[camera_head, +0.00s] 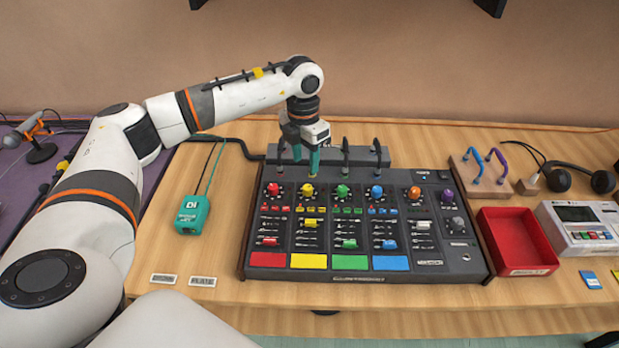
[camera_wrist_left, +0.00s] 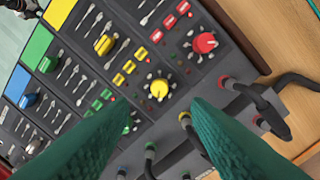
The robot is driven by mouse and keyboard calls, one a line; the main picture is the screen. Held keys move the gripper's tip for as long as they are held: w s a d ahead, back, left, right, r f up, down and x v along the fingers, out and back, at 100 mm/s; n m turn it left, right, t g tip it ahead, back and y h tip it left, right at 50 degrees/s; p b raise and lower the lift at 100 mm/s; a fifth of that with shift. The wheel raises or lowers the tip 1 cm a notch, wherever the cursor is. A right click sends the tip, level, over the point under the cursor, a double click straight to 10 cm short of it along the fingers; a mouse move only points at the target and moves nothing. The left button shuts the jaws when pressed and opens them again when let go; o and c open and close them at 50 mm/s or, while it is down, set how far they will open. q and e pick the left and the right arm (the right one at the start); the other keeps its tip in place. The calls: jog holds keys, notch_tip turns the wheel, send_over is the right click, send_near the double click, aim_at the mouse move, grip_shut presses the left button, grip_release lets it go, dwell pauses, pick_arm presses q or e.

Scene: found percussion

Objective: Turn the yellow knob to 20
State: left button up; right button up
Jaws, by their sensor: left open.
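The yellow knob (camera_head: 307,190) is in the top row of the dark mixer panel (camera_head: 460,265), between the red knob (camera_head: 275,189) and the green knob (camera_head: 342,191). In the left wrist view the yellow knob (camera_wrist_left: 159,89) is ringed by pale scale marks whose numbers are too small to read. My left gripper (camera_head: 305,168) hangs over the panel's back edge, just behind the yellow knob. Its green fingers (camera_wrist_left: 150,115) are apart and empty, with the knob ahead of their gap and not touched. My right gripper is not in view.
Black cables with plugs (camera_head: 345,150) stand along the panel's back, close to my left fingers. A green DI box (camera_head: 192,214) lies left of the panel. A red tray (camera_head: 517,241) and a white device (camera_head: 583,225) are to the right.

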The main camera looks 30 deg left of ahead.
aim_at(308, 187)
pick_arm(q)
notch_tip(308, 187, down, 4)
jog(key=shift+d+r+p, duration=0.1)
jog(key=shift+p, duration=0.2)
notch_tip(308, 187, down, 4)
jog(key=shift+w+d+f+p, duration=0.1)
jog(key=shift+f+p, duration=0.05)
jog(key=shift+p, duration=0.15)
jog(key=shift+f, duration=0.2)
grip_shut()
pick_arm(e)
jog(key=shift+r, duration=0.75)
